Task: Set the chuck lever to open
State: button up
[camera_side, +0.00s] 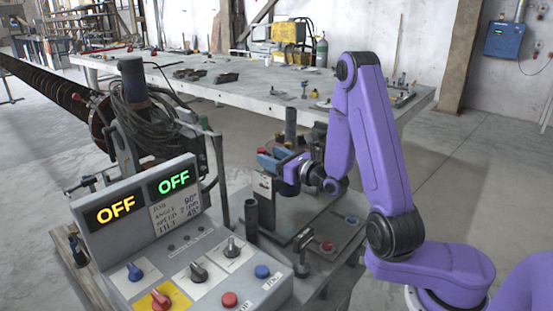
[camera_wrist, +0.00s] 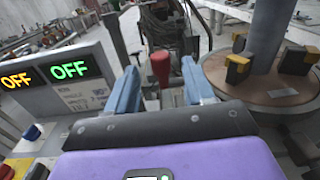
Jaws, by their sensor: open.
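A lever with a red knob (camera_wrist: 160,66), apparently the chuck lever, stands upright in the wrist view. It appears between the two blue fingers of my gripper (camera_wrist: 161,75), with a gap on each side. My gripper is open and holds nothing. I cannot tell how far the knob lies beyond the fingertips. In the side view my gripper (camera_side: 268,157) is above the machine base, and a small red spot shows beside its fingers. To the right in the wrist view is a round chuck plate (camera_wrist: 275,95) with yellow-and-black jaws (camera_wrist: 238,68) around a grey post (camera_wrist: 267,40).
A control panel (camera_side: 180,215) with two OFF displays, knobs and buttons stands at front left. A dark upright tube (camera_side: 251,215) stands beside the base. A long workbench (camera_side: 250,90) is behind.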

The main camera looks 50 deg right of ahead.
jog(key=shift+s, duration=0.5)
jog(key=shift+s, duration=0.1)
jog(key=c, duration=0.7)
jog(key=shift+s+d, duration=0.2)
jog(key=shift+d, duration=0.1)
grip_shut()
jog(key=s+d+n+g+y, duration=0.1)
jog(key=s+d+n+y, duration=0.3)
jog(key=s, duration=0.7)
jog(key=w+a+y, duration=0.1)
jog(key=w+a, duration=0.2)
jog(key=w, duration=1)
jog(key=shift+m, duration=0.4)
